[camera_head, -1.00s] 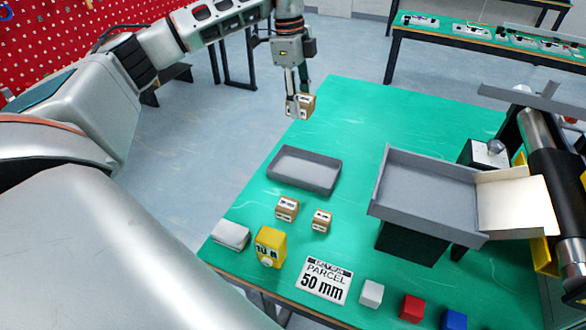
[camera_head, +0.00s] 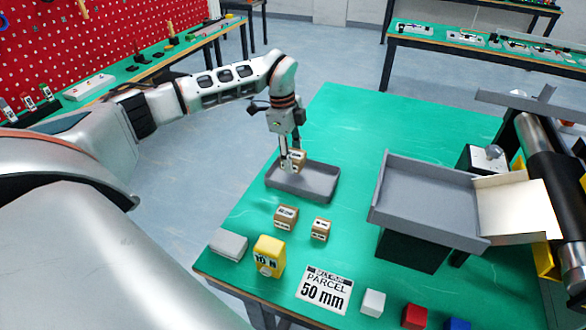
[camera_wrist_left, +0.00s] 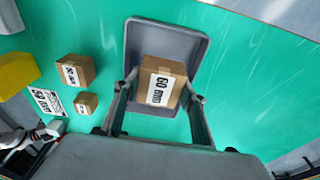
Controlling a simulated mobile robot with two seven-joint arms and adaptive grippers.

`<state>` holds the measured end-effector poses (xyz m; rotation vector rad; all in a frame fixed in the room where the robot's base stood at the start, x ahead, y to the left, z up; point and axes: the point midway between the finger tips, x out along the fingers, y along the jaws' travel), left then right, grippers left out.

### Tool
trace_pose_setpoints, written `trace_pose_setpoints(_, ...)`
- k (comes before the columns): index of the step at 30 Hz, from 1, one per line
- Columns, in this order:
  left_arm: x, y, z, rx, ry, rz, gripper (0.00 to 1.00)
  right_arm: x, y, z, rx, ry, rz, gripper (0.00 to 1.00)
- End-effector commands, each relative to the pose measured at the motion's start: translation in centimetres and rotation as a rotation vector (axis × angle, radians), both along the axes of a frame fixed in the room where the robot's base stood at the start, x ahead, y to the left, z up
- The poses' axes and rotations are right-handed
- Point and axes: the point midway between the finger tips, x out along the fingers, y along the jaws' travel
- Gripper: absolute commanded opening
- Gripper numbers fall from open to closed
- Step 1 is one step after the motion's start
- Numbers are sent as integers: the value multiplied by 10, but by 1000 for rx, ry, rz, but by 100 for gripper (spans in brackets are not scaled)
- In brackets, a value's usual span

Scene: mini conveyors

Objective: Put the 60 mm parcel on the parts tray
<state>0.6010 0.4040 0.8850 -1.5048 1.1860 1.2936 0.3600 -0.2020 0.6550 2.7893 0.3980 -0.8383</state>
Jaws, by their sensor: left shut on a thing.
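A brown cardboard parcel (camera_head: 297,158) with a white label is held in my left gripper (camera_head: 291,163). In the left wrist view the label on the parcel (camera_wrist_left: 160,82) reads 60 mm, and the two fingers of the left gripper (camera_wrist_left: 158,100) press on its sides. The grey parts tray (camera_head: 318,184) lies on the green table. The parcel is over the tray's back left part; whether it touches the tray floor I cannot tell. The tray (camera_wrist_left: 137,36) also shows behind the parcel in the wrist view. My right gripper is not in view.
Two other brown parcels, a larger one (camera_head: 286,217) and a smaller one (camera_head: 321,229), stand in front of the tray. A yellow block (camera_head: 269,256), a grey block (camera_head: 228,244) and a 50 mm sign (camera_head: 324,289) are nearer. A grey chute tray (camera_head: 427,205) stands to the right.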

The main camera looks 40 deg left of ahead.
Motion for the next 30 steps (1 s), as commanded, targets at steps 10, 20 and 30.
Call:
trace_pose_setpoints(10, 0, -1, -36, -1, 2, 0, 18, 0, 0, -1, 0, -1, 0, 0)
trace_pose_setpoints(20, 1, 0, -45, 0, -2, -1, 18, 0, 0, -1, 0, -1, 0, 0)
trace_pose_setpoints(30, 0, 0, -48, 0, -1, 0, 58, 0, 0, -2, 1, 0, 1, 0)
